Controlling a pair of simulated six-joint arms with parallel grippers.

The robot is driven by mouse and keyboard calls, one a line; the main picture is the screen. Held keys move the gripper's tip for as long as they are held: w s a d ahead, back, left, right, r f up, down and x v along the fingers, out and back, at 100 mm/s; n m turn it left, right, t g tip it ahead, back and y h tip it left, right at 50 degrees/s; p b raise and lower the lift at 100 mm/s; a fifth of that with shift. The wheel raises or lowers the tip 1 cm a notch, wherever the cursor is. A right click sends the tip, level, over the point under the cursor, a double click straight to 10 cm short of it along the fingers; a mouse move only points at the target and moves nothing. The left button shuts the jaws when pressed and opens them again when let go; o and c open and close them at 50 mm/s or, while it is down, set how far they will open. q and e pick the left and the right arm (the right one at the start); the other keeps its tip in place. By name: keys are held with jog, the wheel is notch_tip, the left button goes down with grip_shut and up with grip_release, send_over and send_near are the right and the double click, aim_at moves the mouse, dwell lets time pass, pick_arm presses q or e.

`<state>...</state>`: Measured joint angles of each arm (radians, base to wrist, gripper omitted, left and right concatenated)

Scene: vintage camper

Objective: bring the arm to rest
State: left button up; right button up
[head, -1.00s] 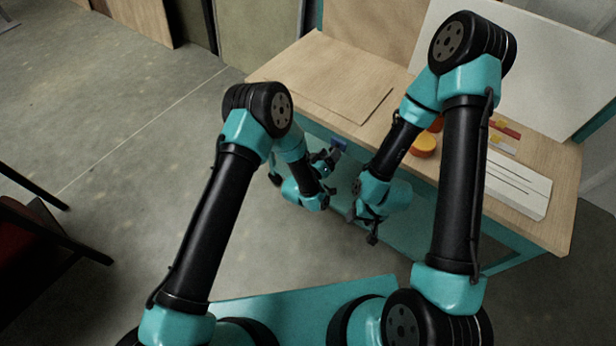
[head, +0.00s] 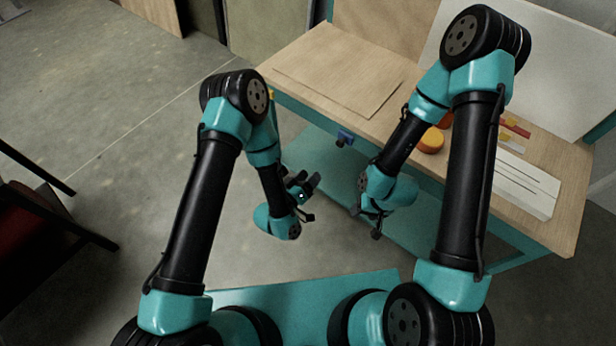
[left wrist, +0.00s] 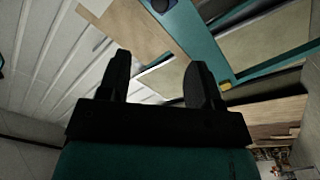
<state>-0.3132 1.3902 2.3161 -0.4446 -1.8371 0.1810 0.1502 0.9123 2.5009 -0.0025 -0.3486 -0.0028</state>
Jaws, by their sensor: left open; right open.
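My left gripper (head: 308,186) hangs in front of the wooden table (head: 310,55), clear of its edge, above the floor. In the left wrist view its two dark fingers (left wrist: 160,80) stand apart with nothing between them. My right arm reaches down in front of the table, and its gripper (head: 372,215) is small and partly hidden by its own wrist. I see no object held there.
On the table are a board (head: 345,75), an orange round thing (head: 431,140), red and yellow pieces (head: 515,127) and a white lined panel (head: 525,180). A blue clamp-like piece (head: 345,137) sits at the table's front edge. A dark-framed chair (head: 40,225) stands at far left. Floor between is clear.

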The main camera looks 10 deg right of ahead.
dwell(0.4)
pick_arm(q)
jog(key=a+f+n+g+y, duration=0.1)
jog(key=a+f+g+y, duration=0.15)
jog(key=a, duration=0.45)
jog(key=a+f+g+y, duration=0.2)
jog(key=a+y, duration=0.2)
jog(key=a, duration=0.4)
jog(key=s+a+n+g+y, duration=0.2)
jog(key=s+a+g, duration=0.5)
jog(key=s+a, duration=0.5)
jog(key=shift+s+a+r, duration=0.2)
jog(key=shift+a+r, duration=0.05)
jog(key=shift+a, duration=0.45)
jog(key=shift+g+y, duration=0.25)
dwell(1.3)
